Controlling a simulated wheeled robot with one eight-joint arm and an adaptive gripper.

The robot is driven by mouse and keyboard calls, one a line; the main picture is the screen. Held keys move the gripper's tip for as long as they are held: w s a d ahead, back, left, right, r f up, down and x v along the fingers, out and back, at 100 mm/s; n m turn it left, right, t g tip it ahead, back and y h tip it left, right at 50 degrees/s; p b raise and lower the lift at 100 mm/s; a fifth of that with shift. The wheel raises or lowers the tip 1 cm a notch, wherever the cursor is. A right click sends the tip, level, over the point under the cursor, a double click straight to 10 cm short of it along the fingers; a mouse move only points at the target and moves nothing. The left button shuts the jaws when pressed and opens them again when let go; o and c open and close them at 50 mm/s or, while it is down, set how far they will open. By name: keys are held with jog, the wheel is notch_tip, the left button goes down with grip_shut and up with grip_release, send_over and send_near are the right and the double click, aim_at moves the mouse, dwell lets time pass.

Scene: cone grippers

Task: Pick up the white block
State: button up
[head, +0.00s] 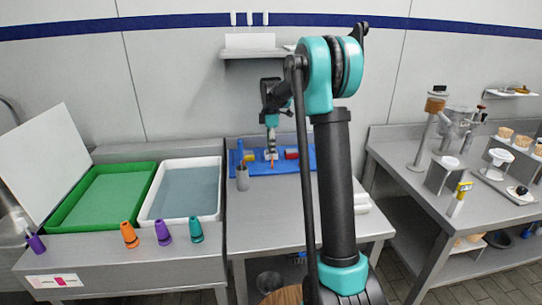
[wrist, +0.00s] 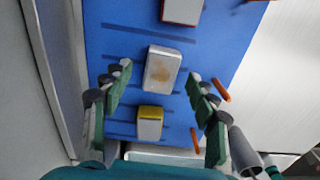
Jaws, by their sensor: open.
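The white block (wrist: 162,72) has a brownish smudge on its top face. It lies on the blue mat (wrist: 215,45), between a yellow-topped block (wrist: 150,122) and a red-edged block (wrist: 182,11). My gripper (wrist: 160,78) is open and empty, with its green-padded fingers to the left and right of the white block in the wrist view. Neither finger visibly touches it; the height gap is hard to tell. In the head view, my gripper (head: 271,152) points down over the mat (head: 262,170), and the white block is hard to pick out there.
Orange sticks (wrist: 220,90) lie right of the blocks. A grey cup (head: 242,178) stands at the mat's front left. A white tray (head: 180,218) and green tray (head: 62,220) stand left, with orange, purple and teal cones (head: 129,235) before them.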

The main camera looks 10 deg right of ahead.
jog(key=shift+f, duration=0.7)
jog(key=shift+c, duration=0.5)
jog(key=c, duration=1.2)
jog(key=shift+s+r, duration=0.1)
